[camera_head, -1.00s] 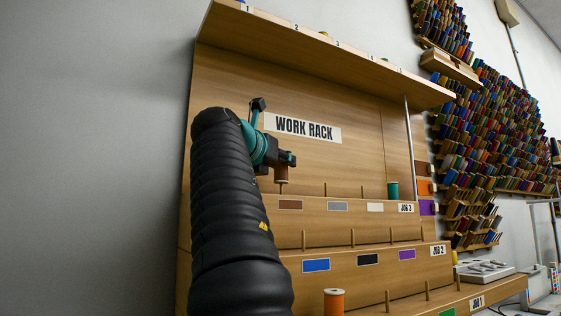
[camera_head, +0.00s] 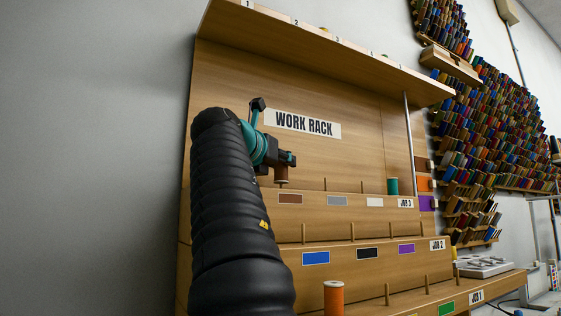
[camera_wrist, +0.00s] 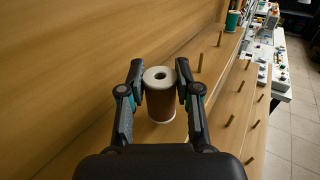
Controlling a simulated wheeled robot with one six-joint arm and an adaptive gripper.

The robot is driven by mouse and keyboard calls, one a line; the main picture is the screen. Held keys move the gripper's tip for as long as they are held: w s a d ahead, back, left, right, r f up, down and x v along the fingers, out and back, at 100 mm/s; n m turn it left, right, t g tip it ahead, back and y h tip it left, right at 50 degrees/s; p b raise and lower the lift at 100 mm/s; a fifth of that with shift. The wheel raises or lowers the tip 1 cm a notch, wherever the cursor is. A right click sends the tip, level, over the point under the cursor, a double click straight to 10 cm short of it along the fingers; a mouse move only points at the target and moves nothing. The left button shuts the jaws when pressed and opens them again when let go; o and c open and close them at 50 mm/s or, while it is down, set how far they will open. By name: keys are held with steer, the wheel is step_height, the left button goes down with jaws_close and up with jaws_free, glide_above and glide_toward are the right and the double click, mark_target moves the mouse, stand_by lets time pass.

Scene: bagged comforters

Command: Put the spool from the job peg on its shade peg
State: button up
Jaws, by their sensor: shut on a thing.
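My gripper (camera_head: 287,159) is shut on a brown spool (camera_head: 281,174) at the left end of the top tier, above the brown shade label (camera_head: 290,199). In the wrist view, the gripper (camera_wrist: 160,70) has one finger on each side of the spool (camera_wrist: 160,102). The spool stands upright, with its pale top and centre hole visible. A short piece of peg (camera_head: 282,186) shows just under it in the head view. I cannot tell how far the spool is down on that peg, since its inside is hidden.
Bare pegs stand right of the spool, and a teal spool (camera_head: 392,186) is at the tier's right end. An orange spool (camera_head: 334,298) stands on the lowest tier. A wooden back panel (camera_wrist: 100,70) rises close on the left, with a shelf (camera_head: 330,50) above.

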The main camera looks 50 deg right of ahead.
steer(key=shift+f+b, duration=0.55)
steer(key=shift+f, duration=0.25)
stand_by(0.4)
steer(key=o, duration=1.7)
steer(key=shift+a+r, duration=0.1)
steer(key=shift+a, duration=0.05)
steer(key=shift+s+a+r+p, duration=0.25)
steer(key=shift+a+r+p, duration=0.1)
steer(key=shift+a, duration=0.4)
steer(key=shift+s+a+r+p, duration=0.2)
steer(key=shift+a+r, duration=0.1)
steer(key=shift+a, duration=0.45)
steer(key=shift+s+a+r+p, duration=0.25)
steer(key=shift+a+r+p, duration=0.1)
steer(key=shift+a, duration=0.4)
steer(key=shift+a, duration=0.1)
steer(key=v, duration=1.2)
